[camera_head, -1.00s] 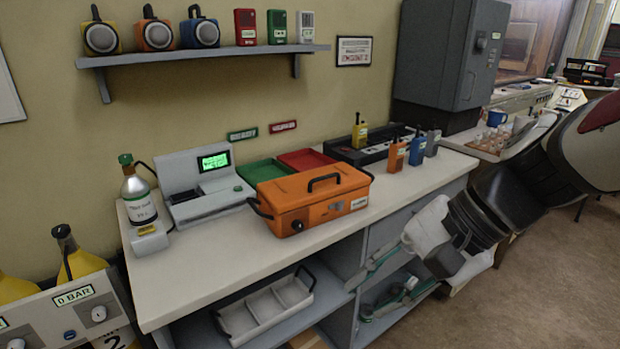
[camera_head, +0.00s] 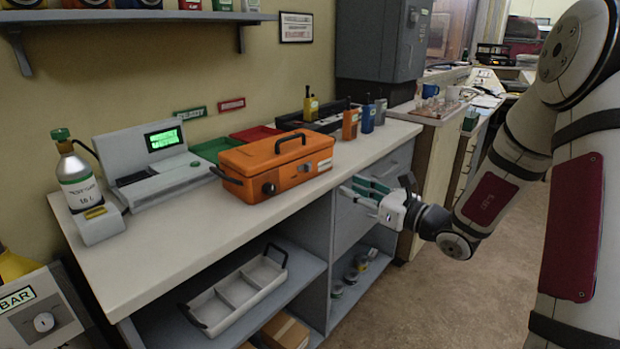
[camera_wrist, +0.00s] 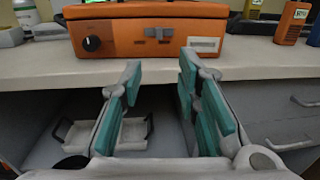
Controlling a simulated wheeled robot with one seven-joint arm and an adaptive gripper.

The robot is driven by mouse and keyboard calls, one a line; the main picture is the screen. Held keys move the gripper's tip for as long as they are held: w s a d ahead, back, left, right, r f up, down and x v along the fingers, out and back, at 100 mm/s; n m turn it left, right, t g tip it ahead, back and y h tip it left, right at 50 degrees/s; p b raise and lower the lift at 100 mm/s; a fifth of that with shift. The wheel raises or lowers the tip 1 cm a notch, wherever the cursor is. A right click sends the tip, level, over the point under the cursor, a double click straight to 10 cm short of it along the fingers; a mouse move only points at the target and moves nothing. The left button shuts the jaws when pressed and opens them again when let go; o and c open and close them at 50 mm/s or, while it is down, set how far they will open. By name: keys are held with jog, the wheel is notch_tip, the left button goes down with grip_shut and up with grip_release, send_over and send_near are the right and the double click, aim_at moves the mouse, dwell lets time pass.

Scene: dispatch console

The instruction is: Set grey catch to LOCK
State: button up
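The orange case (camera_head: 275,165) stands on the counter with its lid down. In the wrist view the case (camera_wrist: 120,35) shows its front at the top of the picture. A small grey catch (camera_wrist: 159,34) sits at the middle of that front, between a black knob (camera_wrist: 92,43) and a white label (camera_wrist: 205,45). I cannot read any LOCK mark by it. My gripper (camera_head: 362,191) is in front of the counter, apart from the case. In the wrist view my gripper (camera_wrist: 158,85) has its teal-padded fingers spread with nothing between them, below the catch.
The white counter edge (camera_wrist: 160,70) lies between my fingers and the case. A divided white tray (camera_head: 238,292) is on the shelf below. A grey console (camera_head: 150,165) with a green screen stands left of the case; handheld radios (camera_head: 351,124) stand to its right.

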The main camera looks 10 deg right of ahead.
aim_at(310, 170)
jog(key=b+x, duration=0.1)
jog(key=x, duration=1.2)
jog(key=shift+a+r+b, duration=0.1)
jog(key=shift+a+b, duration=0.05)
jog(key=shift+b, duration=0.15)
grip_shut()
